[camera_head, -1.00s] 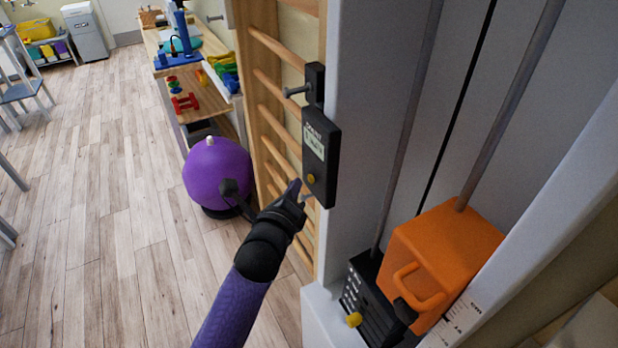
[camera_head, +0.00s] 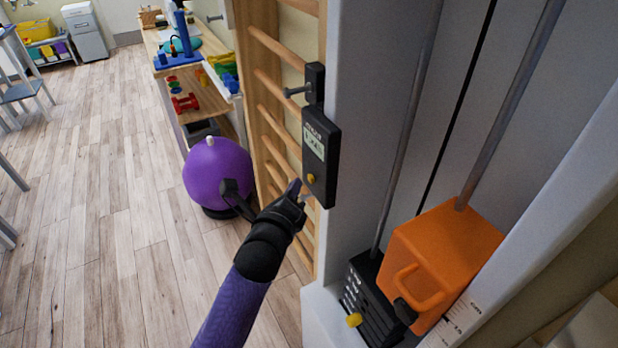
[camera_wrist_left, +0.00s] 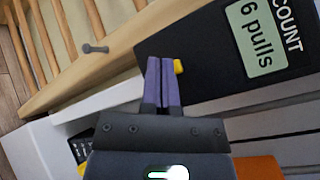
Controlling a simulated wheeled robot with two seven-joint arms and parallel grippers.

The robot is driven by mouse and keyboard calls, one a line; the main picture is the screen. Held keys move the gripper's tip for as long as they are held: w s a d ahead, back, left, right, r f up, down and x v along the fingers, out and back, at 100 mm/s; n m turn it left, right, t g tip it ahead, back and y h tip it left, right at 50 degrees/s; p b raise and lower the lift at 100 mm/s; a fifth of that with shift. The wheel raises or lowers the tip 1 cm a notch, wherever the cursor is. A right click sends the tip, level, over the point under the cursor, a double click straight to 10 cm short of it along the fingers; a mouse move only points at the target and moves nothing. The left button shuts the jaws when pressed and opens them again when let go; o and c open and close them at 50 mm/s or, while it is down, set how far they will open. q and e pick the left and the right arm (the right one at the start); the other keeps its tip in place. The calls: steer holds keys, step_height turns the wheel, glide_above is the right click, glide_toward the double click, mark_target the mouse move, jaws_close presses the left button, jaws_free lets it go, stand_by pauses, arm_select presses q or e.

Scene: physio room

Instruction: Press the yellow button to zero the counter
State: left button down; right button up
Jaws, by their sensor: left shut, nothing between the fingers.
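The black counter box (camera_head: 320,143) is mounted on the side of the grey machine frame. Its yellow button (camera_head: 311,178) sits below a pale display. In the left wrist view the display (camera_wrist_left: 257,40) reads "COUNT" and "6 pulls". My left gripper (camera_head: 299,188) is shut and empty, just left of and slightly below the button in the head view. In the left wrist view its purple fingertips (camera_wrist_left: 164,64) are beside the yellow button (camera_wrist_left: 179,66), which is partly hidden behind them; I cannot tell whether they touch. My right gripper is out of view.
Wooden wall bars (camera_head: 270,110) stand directly left of the counter. A purple ball (camera_head: 218,172) rests on the floor behind my left arm. An orange block (camera_head: 450,255) and a black weight stack (camera_head: 366,300) are inside the machine.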

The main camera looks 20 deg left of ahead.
arm_select(q)
steer(key=shift+w+d, duration=0.1)
steer(key=shift+w, duration=0.05)
steer(key=shift+w+d, duration=0.15)
steer(key=shift+d, duration=0.05)
stand_by(0.3)
steer(key=shift+w+d, duration=0.3)
steer(key=shift+w, duration=0.05)
stand_by(0.8)
steer(key=shift+a, duration=0.1)
steer(key=shift+s+a+p, duration=0.45)
steer(key=shift+s+a, duration=0.05)
steer(key=shift+s, duration=0.15)
